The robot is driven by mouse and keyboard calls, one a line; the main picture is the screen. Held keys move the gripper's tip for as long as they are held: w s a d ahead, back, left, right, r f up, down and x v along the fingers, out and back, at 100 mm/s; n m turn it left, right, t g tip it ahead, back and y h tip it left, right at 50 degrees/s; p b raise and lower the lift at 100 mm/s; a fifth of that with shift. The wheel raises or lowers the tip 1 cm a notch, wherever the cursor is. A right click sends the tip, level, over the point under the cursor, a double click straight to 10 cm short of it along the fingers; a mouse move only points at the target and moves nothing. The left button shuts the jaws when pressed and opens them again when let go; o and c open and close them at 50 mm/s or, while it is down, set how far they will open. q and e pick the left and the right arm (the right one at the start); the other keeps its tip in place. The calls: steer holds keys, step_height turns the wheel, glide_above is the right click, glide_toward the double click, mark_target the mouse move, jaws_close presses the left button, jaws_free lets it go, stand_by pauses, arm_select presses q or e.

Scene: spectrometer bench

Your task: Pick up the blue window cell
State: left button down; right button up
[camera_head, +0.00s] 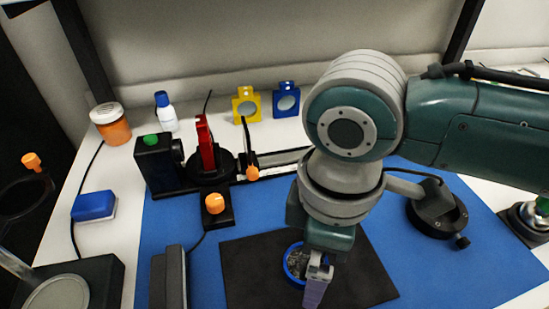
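A blue square plate with a round window (286,100) stands upright at the back of the bench, beside a similar yellow one (246,104). A round blue-rimmed piece (291,262) with a dark speckled middle lies on the black mat (245,262). My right gripper (314,290) points down over the mat at the right edge of this round piece and covers part of it. Only one side of its fingers shows clearly, so I cannot tell its opening or whether it touches the piece. My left gripper is not in view.
A round black base (437,213) stands right. The blue sheet (450,275) is clear at front right.

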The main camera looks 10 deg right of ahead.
steer(key=shift+f, duration=0.1)
steer(key=shift+c, duration=0.2)
steer(key=c, duration=1.5)
